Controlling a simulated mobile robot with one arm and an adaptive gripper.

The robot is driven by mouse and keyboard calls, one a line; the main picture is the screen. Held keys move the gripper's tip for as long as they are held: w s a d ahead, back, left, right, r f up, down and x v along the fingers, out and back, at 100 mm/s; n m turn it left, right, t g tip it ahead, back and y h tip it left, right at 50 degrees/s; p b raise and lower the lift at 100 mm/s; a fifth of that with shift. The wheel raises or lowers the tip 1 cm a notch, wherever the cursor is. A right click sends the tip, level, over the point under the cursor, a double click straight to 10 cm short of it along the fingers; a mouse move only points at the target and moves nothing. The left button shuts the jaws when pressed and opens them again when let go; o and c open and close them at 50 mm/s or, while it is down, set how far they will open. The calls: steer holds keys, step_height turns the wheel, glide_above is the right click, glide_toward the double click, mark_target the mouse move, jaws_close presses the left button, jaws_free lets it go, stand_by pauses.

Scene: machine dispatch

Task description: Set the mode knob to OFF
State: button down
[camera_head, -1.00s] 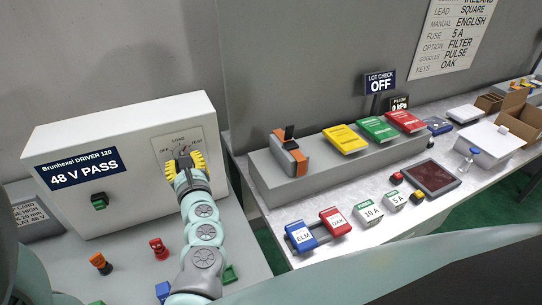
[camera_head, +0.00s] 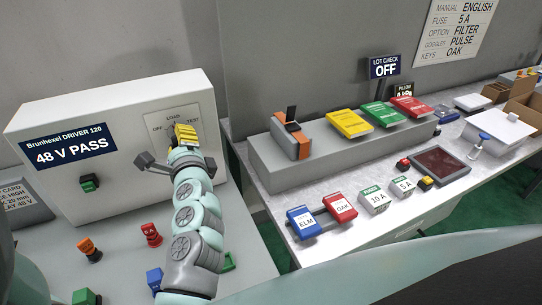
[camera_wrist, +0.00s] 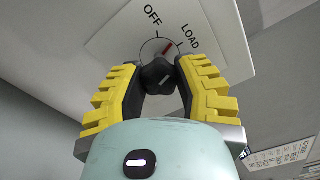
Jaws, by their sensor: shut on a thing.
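The mode knob (camera_wrist: 156,76) is dark, with a red pointer line, on the white plate (camera_wrist: 118,40) in the wrist view. OFF is printed at upper left and LOAD at right; TEST is readable in the head view. The red line lies between the OFF and LOAD marks. My gripper (camera_wrist: 160,70) has its yellow ribbed fingertips on either side of the knob and is shut on it. In the head view my gripper (camera_head: 185,132) covers most of the knob at the grey-white driver box (camera_head: 125,150), whose display reads 48 V PASS.
A green switch (camera_head: 89,183) sits on the box front. Orange (camera_head: 89,250) and red (camera_head: 151,234) small pieces, plus blue and green blocks, stand on the bench below my arm. A second bench (camera_head: 325,262) with coloured boxes lies to the right.

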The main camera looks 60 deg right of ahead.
steer(key=n+b, duration=0.2)
steer(key=n, duration=0.1)
steer(key=n+b, duration=0.1)
steer(key=shift+f, duration=0.25)
steer(key=shift+r+n+b, duration=0.1)
steer(key=shift+n+b, duration=1.25)
steer(key=shift+n, duration=0.75)
steer(key=c, duration=0.6)
jaws_free()
steer(key=shift+r, duration=0.15)
steer(key=v, duration=1.2)
